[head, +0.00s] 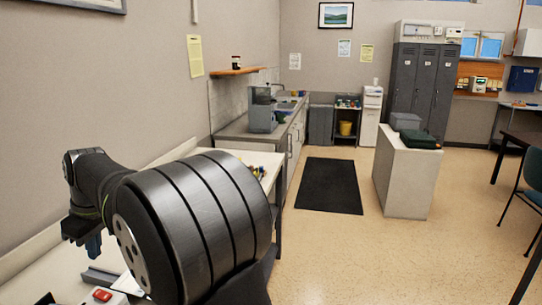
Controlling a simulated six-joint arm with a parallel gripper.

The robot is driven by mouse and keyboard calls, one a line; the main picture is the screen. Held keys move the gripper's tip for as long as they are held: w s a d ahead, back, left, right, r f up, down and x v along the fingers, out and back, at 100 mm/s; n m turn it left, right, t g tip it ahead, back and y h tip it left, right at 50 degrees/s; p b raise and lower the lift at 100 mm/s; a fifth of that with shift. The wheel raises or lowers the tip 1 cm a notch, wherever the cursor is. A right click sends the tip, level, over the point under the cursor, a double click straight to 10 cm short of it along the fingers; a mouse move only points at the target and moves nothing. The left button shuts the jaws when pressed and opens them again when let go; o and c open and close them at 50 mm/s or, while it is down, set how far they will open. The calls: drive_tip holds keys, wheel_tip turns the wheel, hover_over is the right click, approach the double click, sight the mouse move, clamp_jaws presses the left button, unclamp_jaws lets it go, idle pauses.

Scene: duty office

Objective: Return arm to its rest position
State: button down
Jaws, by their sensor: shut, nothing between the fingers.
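My arm fills the lower left of the head view, with a large dark ribbed joint nearest the camera. My gripper (93,246) shows small beyond it at the left, pointing down above the white bench (50,279). Its fingers are shut with nothing held. The arm's bulk hides part of the bench and part of my wrist.
A red-buttoned device (103,296) lies on the bench below my gripper. Small coloured items lie on the bench right of the arm. A counter (235,130) with a grey appliance stands behind. A black mat (330,185), a low white cabinet (405,180) and open floor lie right.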

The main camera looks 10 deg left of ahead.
drive_tip(key=x, duration=0.6)
drive_tip(key=v, duration=0.7)
idle(1.0)
